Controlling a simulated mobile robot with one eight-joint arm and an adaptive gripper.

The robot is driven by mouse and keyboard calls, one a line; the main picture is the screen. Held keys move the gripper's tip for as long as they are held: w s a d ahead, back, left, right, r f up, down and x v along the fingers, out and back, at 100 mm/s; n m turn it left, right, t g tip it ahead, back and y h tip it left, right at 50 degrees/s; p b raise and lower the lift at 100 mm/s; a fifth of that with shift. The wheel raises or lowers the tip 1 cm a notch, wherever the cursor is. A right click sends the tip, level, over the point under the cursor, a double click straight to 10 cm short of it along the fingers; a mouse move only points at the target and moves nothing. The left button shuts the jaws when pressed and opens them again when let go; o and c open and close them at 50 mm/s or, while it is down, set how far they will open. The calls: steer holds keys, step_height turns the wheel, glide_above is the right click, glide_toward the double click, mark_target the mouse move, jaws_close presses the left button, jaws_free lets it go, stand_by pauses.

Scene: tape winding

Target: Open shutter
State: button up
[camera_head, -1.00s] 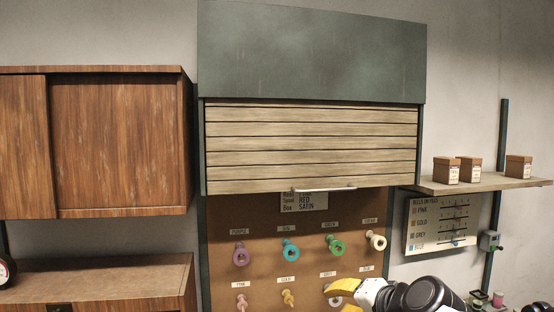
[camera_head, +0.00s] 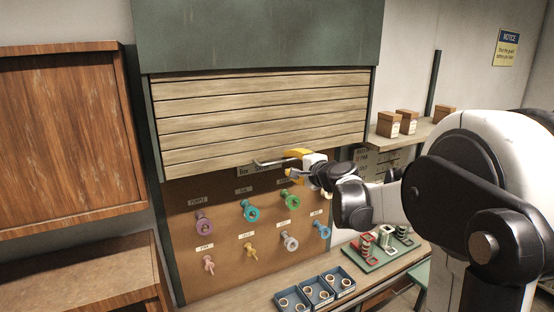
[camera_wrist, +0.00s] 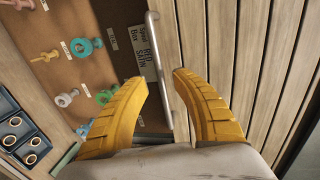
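The shutter (camera_head: 262,115) is a panel of pale wooden slats under a green-grey housing. It is partly down, with its lower edge just above a pegboard (camera_head: 235,268). A thin metal handle bar (camera_head: 270,163) runs along that lower edge. My gripper (camera_head: 291,164) is at the right part of the handle, its yellow fingers partly hidden by each other. In the wrist view the two fingers (camera_wrist: 162,82) are apart. The handle (camera_wrist: 153,45) passes through the gap between them in the picture; I cannot tell whether they touch it. The slats (camera_wrist: 240,55) fill the right side there.
Coloured spools hang on the pegboard. Below, a bench holds blue trays (camera_head: 318,294) with rings and a green board (camera_head: 380,252) with reels. A brown wall cabinet (camera_head: 62,140) is at left. A shelf (camera_head: 408,136) with small boxes is at right.

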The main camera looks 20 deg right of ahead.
mark_target(285, 161)
steer(key=shift+x, duration=1.95)
steer(key=shift+a, duration=0.1)
jaws_close()
